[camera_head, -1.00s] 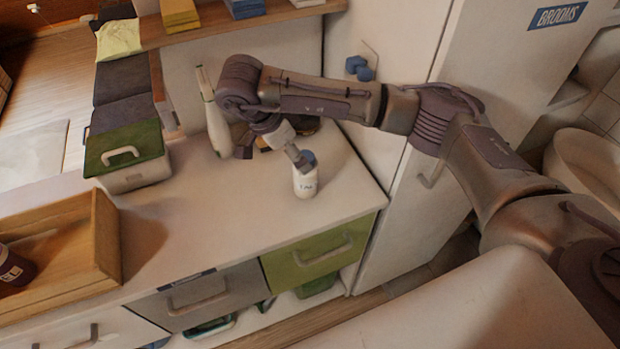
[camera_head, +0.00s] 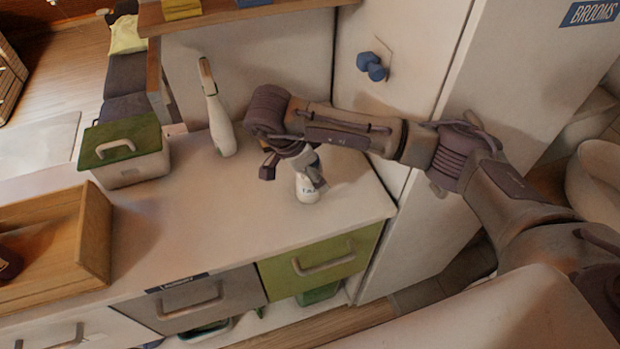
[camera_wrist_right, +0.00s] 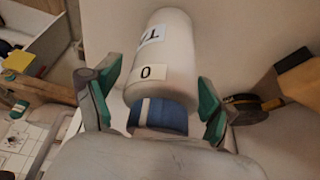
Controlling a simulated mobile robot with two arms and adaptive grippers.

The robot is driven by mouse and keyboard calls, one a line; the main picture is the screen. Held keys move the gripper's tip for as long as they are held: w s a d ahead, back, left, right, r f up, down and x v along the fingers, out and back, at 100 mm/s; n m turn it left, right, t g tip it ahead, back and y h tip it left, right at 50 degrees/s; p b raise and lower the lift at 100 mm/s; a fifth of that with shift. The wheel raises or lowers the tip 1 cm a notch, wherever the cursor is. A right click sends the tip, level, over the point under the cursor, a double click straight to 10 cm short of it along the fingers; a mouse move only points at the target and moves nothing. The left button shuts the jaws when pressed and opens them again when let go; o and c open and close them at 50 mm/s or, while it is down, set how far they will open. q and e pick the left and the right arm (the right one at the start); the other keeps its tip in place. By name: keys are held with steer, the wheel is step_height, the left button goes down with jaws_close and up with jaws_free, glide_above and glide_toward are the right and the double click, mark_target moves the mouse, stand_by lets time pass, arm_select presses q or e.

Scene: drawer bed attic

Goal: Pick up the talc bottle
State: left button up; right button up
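The talc bottle (camera_head: 307,190) is white with a small label and stands upright near the right end of the counter. In the right wrist view the white bottle (camera_wrist_right: 163,60) shows its label and blue cap. My right gripper (camera_head: 294,173) is at the bottle's upper part. In the wrist view its two green-padded fingers are spread on either side of the bottle, with a gap visible on each side. The cap is hidden in the head view. My left gripper is not in view.
A white spray-type bottle (camera_head: 220,125) stands behind and left of the gripper. A green-lidded box (camera_head: 125,155) and a wooden crate (camera_head: 95,240) are farther left on the counter (camera_head: 190,225). A tall cabinet (camera_head: 400,70) rises at the right.

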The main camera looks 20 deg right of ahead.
steer(key=c, duration=1.1)
steer(key=shift+o, duration=0.2)
